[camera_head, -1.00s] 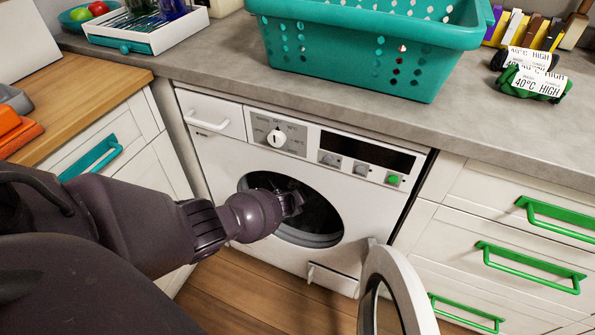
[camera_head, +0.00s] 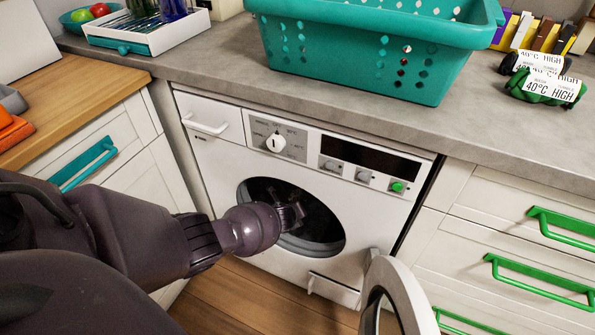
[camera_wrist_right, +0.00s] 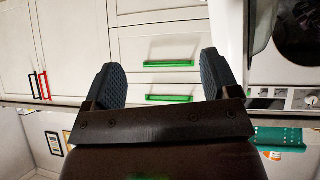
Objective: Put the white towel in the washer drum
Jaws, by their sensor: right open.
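The white washer (camera_head: 222,165) stands under the counter with its round door (camera_head: 400,290) swung open to the right. My left arm reaches in from the left, and its gripper (camera_head: 297,214) is at the mouth of the dark drum (camera_head: 322,232). Its fingertips are small and dark there, so I cannot tell whether they are shut or hold anything. I make out no white towel in either view; the drum's inside is mostly dark. My right gripper (camera_wrist_right: 162,78) is open and empty in the right wrist view, away from the washer. The washer (camera_wrist_right: 255,72) appears there upside down.
A teal basket (camera_head: 360,62) stands on the grey counter above the washer. Rolled items with "40°C HIGH" labels (camera_head: 550,88) lie to its right. Drawers with green handles (camera_head: 540,278) flank the washer on the right; a cabinet with a teal handle (camera_head: 85,165) is on the left.

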